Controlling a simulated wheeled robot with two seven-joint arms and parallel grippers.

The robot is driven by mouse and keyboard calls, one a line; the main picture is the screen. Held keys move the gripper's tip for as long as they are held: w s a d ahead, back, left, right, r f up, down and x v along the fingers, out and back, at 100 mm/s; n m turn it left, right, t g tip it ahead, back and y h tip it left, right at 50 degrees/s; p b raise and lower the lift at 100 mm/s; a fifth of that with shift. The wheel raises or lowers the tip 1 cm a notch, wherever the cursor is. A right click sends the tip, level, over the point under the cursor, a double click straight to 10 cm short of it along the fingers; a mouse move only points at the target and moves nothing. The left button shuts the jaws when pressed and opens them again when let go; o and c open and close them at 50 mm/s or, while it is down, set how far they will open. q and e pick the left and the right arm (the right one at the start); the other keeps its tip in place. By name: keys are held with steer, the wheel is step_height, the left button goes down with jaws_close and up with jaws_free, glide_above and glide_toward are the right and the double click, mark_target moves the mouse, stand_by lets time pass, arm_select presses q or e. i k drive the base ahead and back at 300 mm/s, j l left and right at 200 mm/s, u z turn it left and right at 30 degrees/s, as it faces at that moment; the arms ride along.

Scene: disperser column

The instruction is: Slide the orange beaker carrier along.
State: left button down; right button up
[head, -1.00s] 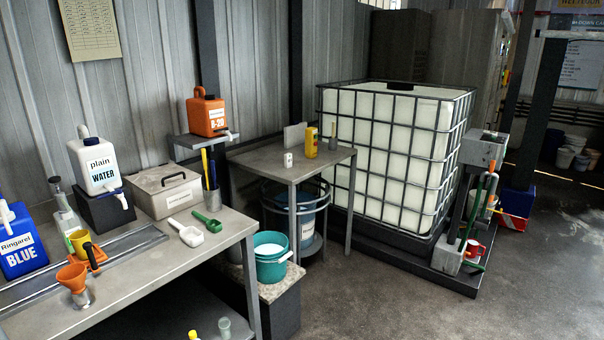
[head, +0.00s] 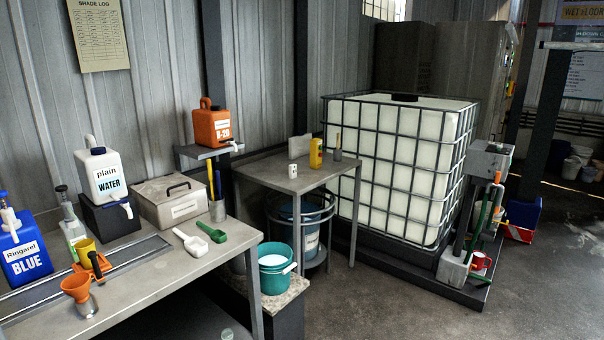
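An orange carrier (head: 98,265) sits on the grey bench at the left, on or beside a metal rail strip (head: 128,258). A yellow beaker (head: 86,251) with a dark handle stands in it. An orange funnel (head: 76,287) sits over a small metal cup (head: 87,308) just in front of the carrier. Neither of my grippers is in the head view.
Open floor (head: 400,305) lies at the right.

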mark_target(104, 266)
steer(key=u, duration=1.3)
steer(key=i+u, duration=0.35)
steer(key=i, duration=0.35)
